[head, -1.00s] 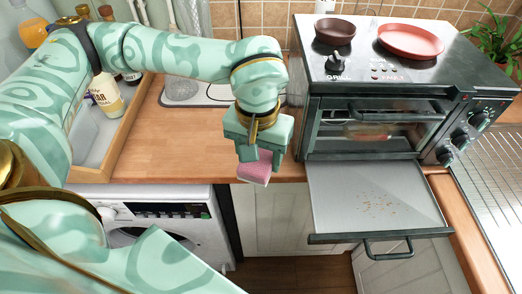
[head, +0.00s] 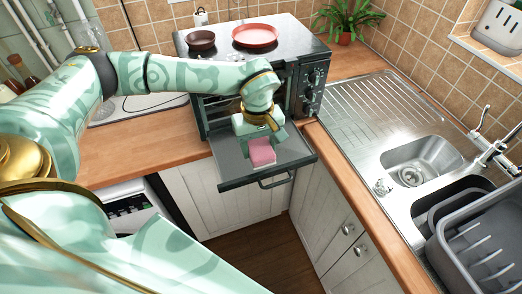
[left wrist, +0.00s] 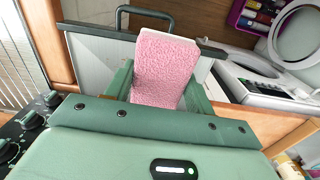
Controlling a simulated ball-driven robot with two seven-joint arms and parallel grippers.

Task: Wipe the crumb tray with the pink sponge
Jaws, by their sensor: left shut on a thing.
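The pink sponge (head: 262,151) is held between the fingers of my left gripper (head: 260,137), which is shut on it. The sponge has a pale layer at one end, and it also shows in the left wrist view (left wrist: 163,68). The crumb tray (head: 229,170) is a grey sheet with a dark front edge and handle, pulled out of the small oven. The gripper and sponge are over the tray; I cannot tell whether the sponge touches it. I cannot make out the crumbs now; my gripper and arm cover part of the tray. My right gripper is out of view.
The oven (head: 205,106) stands on the wooden worktop (head: 122,150), with a dark bowl (head: 201,40) and a red plate (head: 255,36) on top. A steel sink (head: 420,160) and a grey dish rack (head: 490,240) are at the right. Cabinets stand below the tray.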

